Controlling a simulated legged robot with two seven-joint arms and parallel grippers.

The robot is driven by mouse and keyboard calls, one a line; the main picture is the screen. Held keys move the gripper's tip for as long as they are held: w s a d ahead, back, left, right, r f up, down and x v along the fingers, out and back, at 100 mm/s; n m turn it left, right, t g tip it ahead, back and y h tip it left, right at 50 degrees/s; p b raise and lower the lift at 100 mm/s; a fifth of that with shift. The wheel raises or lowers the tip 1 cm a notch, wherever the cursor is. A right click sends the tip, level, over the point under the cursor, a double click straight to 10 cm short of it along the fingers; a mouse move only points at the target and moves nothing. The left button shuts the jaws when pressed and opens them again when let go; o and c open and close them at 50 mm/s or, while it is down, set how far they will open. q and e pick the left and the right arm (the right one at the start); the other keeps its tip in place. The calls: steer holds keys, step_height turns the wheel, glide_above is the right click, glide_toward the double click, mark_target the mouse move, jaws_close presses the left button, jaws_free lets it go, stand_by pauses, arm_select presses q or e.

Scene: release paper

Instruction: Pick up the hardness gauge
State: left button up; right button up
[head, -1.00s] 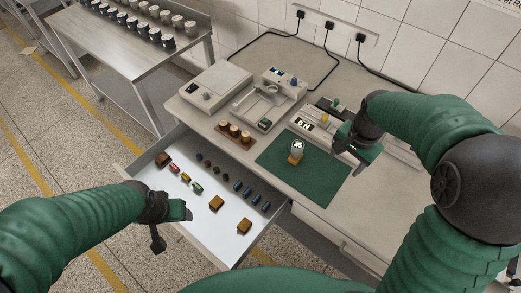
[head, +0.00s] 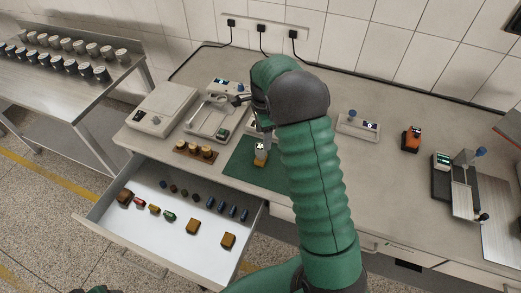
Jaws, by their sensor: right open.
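The hardness gauge appears to be the small upright item with a yellow-orange base (head: 260,158) on the green mat (head: 236,168). Its white round top, seen earlier, is now largely hidden by my right gripper. My right gripper (head: 262,138) points down right over the gauge, its fingers open around or just above its top; I cannot tell whether they touch it. My right arm crosses the middle of the view and hides the mat's right part. Only a small piece of my left arm shows at the bottom edge; its gripper is out of view.
An open drawer (head: 150,245) with several small coloured pieces juts out in front. A brown block with brass weights (head: 194,150), a tray device (head: 208,120) and a grey scale (head: 160,108) stand left of the mat. An orange device (head: 411,139) is at right.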

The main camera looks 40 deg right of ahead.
mark_target(261, 145)
steer(key=shift+a+f, duration=0.2)
steer(key=shift+f, duration=0.2)
steer(key=f, duration=0.3)
steer(key=f+p, duration=0.1)
steer(key=shift+w+a+f, duration=0.15)
steer(key=shift+a+f, duration=0.15)
steer(key=shift+a, duration=0.05)
steer(key=shift+d+f, duration=0.3)
steer(key=shift+d, duration=0.15)
steer(key=c, duration=0.3)
steer(key=shift+a+r, duration=0.1)
steer(key=shift+a, duration=0.2)
steer(key=c, duration=0.7)
jaws_close()
